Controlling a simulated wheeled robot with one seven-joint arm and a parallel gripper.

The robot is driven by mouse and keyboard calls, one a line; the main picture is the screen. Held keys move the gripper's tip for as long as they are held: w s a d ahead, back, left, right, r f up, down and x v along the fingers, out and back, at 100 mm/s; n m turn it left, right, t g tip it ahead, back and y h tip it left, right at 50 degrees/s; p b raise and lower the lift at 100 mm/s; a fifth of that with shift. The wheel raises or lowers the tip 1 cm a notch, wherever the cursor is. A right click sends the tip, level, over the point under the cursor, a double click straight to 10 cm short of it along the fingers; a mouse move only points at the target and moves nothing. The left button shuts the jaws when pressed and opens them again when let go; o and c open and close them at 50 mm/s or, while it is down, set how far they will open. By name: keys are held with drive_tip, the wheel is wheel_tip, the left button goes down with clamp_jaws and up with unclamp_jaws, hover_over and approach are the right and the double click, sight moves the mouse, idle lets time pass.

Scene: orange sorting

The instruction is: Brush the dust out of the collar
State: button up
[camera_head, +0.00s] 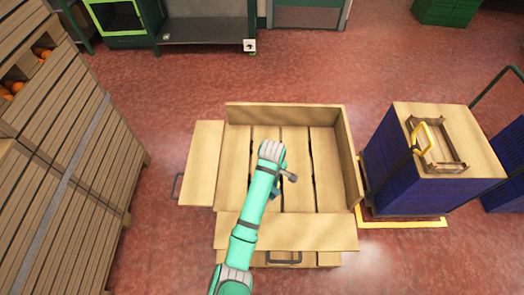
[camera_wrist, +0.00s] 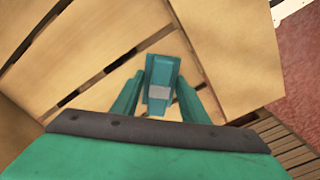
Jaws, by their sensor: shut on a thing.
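The collar (camera_head: 350,165) is a wooden frame around a slatted wooden floor (camera_head: 298,150). Its back and right walls stand upright; the left panel (camera_head: 203,160) and front panel (camera_head: 290,233) lie folded outward. My arm reaches in over the front panel, with my gripper (camera_wrist: 160,105) above the slats near the middle. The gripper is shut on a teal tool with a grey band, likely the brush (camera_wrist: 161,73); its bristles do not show. The head view mostly hides the tool behind my wrist. I cannot make out dust on the slats.
A stack of wooden crates with oranges (camera_head: 42,52) stands on the left. Green machinery (camera_head: 205,30) stands at the back. The red floor behind the collar is clear.

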wheel_tip(320, 180, up, 2)
drive_tip(key=shift+r, duration=0.5)
idle(0.5)
